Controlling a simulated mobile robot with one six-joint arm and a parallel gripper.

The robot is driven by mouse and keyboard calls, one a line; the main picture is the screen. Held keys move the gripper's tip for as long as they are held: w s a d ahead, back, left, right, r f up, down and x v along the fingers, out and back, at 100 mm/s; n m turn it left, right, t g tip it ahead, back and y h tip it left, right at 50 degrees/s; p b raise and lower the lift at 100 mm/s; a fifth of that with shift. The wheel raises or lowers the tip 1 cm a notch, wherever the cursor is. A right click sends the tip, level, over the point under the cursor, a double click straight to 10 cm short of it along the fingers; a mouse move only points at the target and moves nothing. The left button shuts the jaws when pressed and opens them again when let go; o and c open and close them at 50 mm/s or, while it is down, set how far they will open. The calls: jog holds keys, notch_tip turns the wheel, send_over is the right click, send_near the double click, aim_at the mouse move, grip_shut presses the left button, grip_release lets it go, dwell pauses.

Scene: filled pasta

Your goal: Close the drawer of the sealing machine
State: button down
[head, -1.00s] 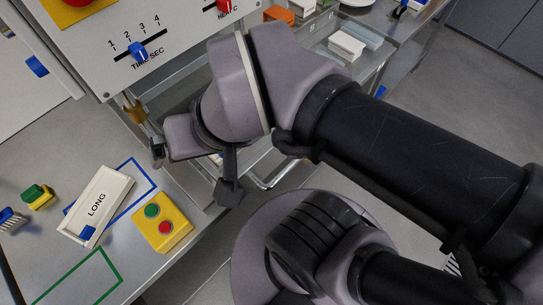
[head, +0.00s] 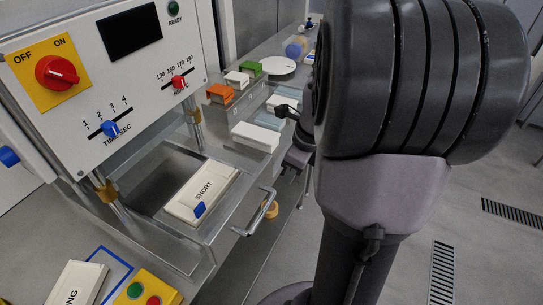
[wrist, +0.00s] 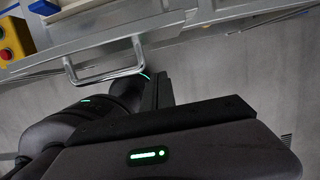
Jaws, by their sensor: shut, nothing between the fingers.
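The sealing machine (head: 70,140) stands at the left in the head view, with its control panel facing me. Its drawer (head: 172,227) is pulled out below the panel and holds a white block marked SHORT (head: 203,192). The drawer's bar handle (head: 262,211) is on its right-hand front; it also shows in the wrist view (wrist: 104,77). My gripper (wrist: 158,78) is shut and empty in the wrist view, just right of the handle. I cannot tell if it touches the handle. In the head view my arm hides most of the gripper.
A white block marked LONG (head: 70,284) and a yellow button box (head: 145,289) are on the bench at lower left. Orange (head: 220,93), green and white boxes and a white plate (head: 279,67) stand farther back. The floor in front is clear.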

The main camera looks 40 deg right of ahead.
aim_at(218, 163)
jog(key=w+f+b, duration=0.1)
jog(key=w+a+f+b, duration=0.1)
jog(key=w+f, duration=0.1)
jog(key=w+a+f+b, duration=0.1)
jog(key=shift+w+f, duration=0.25)
jog(key=shift+w, duration=0.15)
jog(key=shift+w+a+r, duration=0.1)
jog(key=shift+w+a, duration=0.1)
jog(key=shift+w, duration=0.3)
jog(key=w+a+p, duration=0.1)
jog(key=w, duration=0.4)
jog(key=w+a+p, duration=0.2)
jog(key=w, duration=0.3)
jog(key=w+a+p, duration=0.2)
jog(key=w, duration=0.3)
jog(key=shift+w+a, duration=0.1)
jog(key=shift+a, duration=0.15)
